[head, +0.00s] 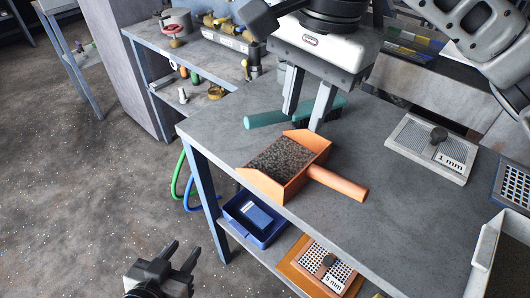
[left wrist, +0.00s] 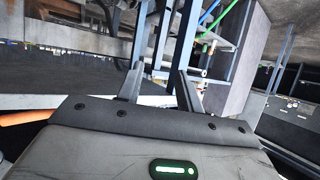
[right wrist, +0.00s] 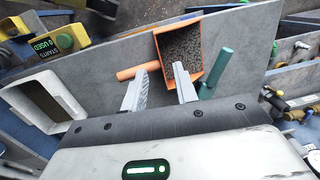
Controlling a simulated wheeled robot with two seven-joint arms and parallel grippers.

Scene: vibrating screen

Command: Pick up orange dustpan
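The orange dustpan (head: 302,177) lies on the grey workbench, filled with dark granular material. Its orange handle (head: 338,183) points right in the head view. My right gripper (head: 303,118) is open and empty, pointing down just behind the dustpan. In the right wrist view the dustpan (right wrist: 201,70) and its handle (right wrist: 138,70) show beyond my right fingertips (right wrist: 158,78). I cannot tell whether the fingers touch the dustpan. My left gripper (head: 181,254) is open and empty, low over the floor left of the bench. The left wrist view does not clearly show the dustpan.
A teal-handled tool (head: 264,119) lies close behind the dustpan and right gripper. A "1 mm" sieve (head: 405,148) sits to the right on the bench. A blue bin (head: 240,228) and a "5 mm" sieve (head: 307,270) are on the lower shelf. Bench space right of the handle is clear.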

